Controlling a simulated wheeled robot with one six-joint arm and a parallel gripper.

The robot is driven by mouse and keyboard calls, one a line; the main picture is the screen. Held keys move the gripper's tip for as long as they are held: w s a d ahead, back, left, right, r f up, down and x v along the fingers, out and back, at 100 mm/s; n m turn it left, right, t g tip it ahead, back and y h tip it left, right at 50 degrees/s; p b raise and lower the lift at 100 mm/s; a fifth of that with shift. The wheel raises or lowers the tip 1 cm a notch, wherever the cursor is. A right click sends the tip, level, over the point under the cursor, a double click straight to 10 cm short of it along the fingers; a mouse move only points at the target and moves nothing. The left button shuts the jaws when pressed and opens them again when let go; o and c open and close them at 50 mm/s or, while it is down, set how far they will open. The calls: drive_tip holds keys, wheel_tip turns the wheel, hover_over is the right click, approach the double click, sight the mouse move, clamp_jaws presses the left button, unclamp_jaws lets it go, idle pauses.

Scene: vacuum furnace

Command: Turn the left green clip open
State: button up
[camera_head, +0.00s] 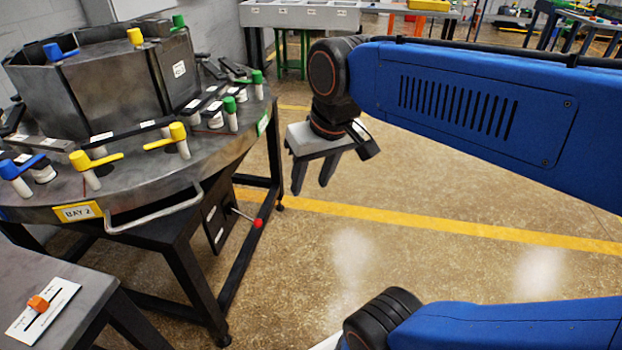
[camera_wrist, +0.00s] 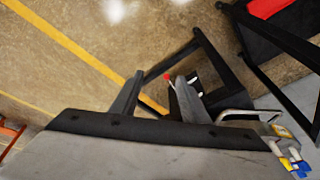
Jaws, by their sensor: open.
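Two green clips stand on the right part of the round grey table's rim in the head view. The left green clip (camera_head: 230,105) has an upright green cap on a white post, and the right green clip (camera_head: 257,78) is just behind it. My gripper (camera_head: 310,188) hangs in the air to the right of the table, clear of both clips, with its fingers pointing down. It is open and empty. In the wrist view my gripper (camera_wrist: 158,86) has its fingers apart over the floor and table legs; I cannot make out the green clips there.
Yellow clips (camera_head: 178,131) and blue clips (camera_head: 10,169) share the rim of the round table (camera_head: 135,185). A curved handle (camera_head: 155,212) juts from its front, and a red-knobbed lever (camera_head: 258,224) sticks out below. A side table (camera_head: 75,270) is front left. The floor at right is open.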

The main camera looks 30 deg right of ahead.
drive_tip(key=c, duration=0.9)
drive_tip(key=shift+w+r, duration=0.1)
clamp_jaws()
drive_tip(key=m+h, duration=0.3)
drive_tip(key=h, duration=0.4)
approach(230, 110)
drive_tip(key=w+a+r, duration=0.2)
drive_tip(key=w+a, duration=0.4)
drive_tip(key=w, duration=0.1)
drive_tip(key=x, duration=0.9)
drive_tip(key=shift+w+d+f, duration=0.1)
drive_tip(key=shift+d+f, duration=0.1)
drive_tip(key=shift+f, duration=0.1)
drive_tip(key=shift+s+d+r, duration=0.1)
drive_tip(key=shift+s+d, duration=0.05)
drive_tip(key=shift+d, duration=0.45)
drive_tip(key=shift+s+d, duration=0.1)
drive_tip(key=shift+d, duration=0.45)
drive_tip(key=shift+s+d, duration=0.15)
drive_tip(key=shift+d, duration=0.65)
